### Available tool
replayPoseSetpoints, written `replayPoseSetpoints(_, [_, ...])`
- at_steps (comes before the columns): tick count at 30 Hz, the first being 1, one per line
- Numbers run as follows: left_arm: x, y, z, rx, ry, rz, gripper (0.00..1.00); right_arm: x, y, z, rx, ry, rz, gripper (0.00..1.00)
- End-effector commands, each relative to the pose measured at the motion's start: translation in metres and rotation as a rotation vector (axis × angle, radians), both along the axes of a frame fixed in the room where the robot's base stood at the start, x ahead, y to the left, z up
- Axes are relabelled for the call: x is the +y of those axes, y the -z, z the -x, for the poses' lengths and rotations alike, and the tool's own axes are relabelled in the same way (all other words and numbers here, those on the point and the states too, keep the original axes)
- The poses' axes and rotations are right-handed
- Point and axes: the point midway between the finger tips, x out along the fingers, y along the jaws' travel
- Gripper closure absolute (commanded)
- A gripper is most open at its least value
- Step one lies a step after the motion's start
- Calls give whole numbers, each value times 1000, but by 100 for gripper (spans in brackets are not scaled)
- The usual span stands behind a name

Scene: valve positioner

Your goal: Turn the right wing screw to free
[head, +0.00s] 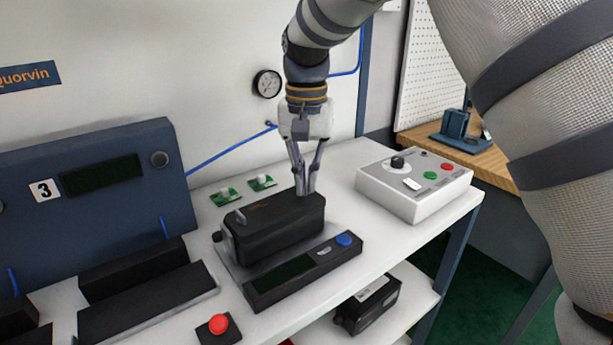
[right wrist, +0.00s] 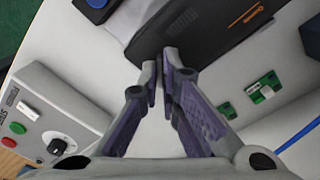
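The black positioner (head: 272,233) lies on the white bench, with a grey wing screw (head: 240,216) on the left end of its top. My right gripper (head: 306,190) points down at the right end of that top. The positioner (right wrist: 215,35) also shows in the right wrist view, with my right gripper's fingertips (right wrist: 160,72) at its end. The fingers converge to a narrow gap. The right wing screw is hidden at the fingertips, and I cannot tell whether they press on it. My left gripper is not in view.
A panel with a blue button (head: 343,240) lies in front of the positioner. A grey control box (head: 412,190) stands to the right, small green boards (head: 226,196) behind. A red button (head: 218,324) is near the front edge. Bare bench lies between positioner and control box.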

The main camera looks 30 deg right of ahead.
Motion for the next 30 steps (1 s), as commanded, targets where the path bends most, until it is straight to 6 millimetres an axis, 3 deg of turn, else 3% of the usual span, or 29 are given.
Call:
replayPoseSetpoints(18, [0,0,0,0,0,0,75,0,-1,0,-2,-537,-1,100])
replayPoseSetpoints(30, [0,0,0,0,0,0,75,0,-1,0,-1,-718,-1,100])
